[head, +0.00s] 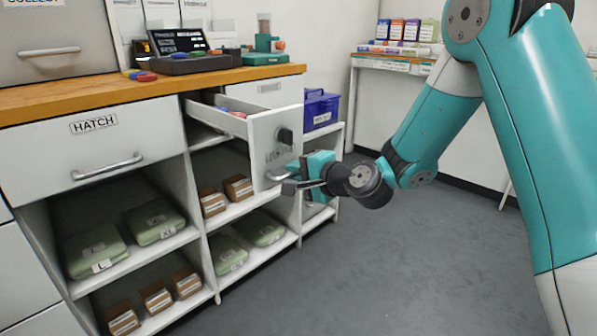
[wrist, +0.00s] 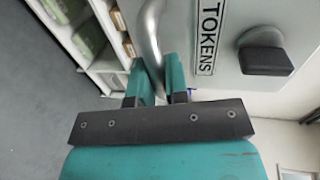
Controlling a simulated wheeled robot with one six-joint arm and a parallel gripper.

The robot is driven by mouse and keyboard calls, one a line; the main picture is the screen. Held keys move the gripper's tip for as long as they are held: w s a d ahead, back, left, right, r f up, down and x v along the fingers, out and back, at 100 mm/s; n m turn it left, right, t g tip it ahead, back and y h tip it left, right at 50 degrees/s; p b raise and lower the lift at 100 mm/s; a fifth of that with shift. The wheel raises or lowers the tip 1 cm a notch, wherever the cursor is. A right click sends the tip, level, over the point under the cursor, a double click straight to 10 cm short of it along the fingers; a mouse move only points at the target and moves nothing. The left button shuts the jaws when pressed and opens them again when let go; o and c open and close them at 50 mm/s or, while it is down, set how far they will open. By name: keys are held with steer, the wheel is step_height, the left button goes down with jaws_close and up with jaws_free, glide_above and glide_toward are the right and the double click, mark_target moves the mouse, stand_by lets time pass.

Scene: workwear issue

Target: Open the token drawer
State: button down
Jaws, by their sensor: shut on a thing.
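The token drawer (head: 271,128) stands pulled out of the counter in the head view, with red and blue tokens (head: 234,113) showing inside. Its white front faces right and carries a dark knob or lock (head: 285,136). In the wrist view its front (wrist: 240,85) shows the label TOKENS (wrist: 208,38) and the dark square block (wrist: 265,52). The curved metal handle (wrist: 150,35) runs down between the fingers of my gripper (wrist: 160,80). My gripper (head: 292,187) is shut on the handle, at the drawer front in the head view. The gripped part is partly hidden by the fingers.
The HATCH drawer (head: 95,148) is shut at left. Shelves below hold green packs (head: 157,222) and brown boxes (head: 238,187). A blue box (head: 321,110) stands behind the open drawer. Grey floor (head: 390,255) is clear to the right.

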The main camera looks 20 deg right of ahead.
steer(key=c, duration=1.1)
jaws_free()
steer(key=shift+w+d+h, duration=0.2)
steer(key=shift+d+h, duration=0.1)
steer(key=shift+d, duration=0.1)
steer(key=shift+c, duration=0.2)
steer(key=shift+a, duration=0.15)
steer(key=shift+s, duration=0.1)
steer(key=b+v, duration=1.2)
steer(key=v, duration=0.5)
steer(key=shift+s, duration=0.1)
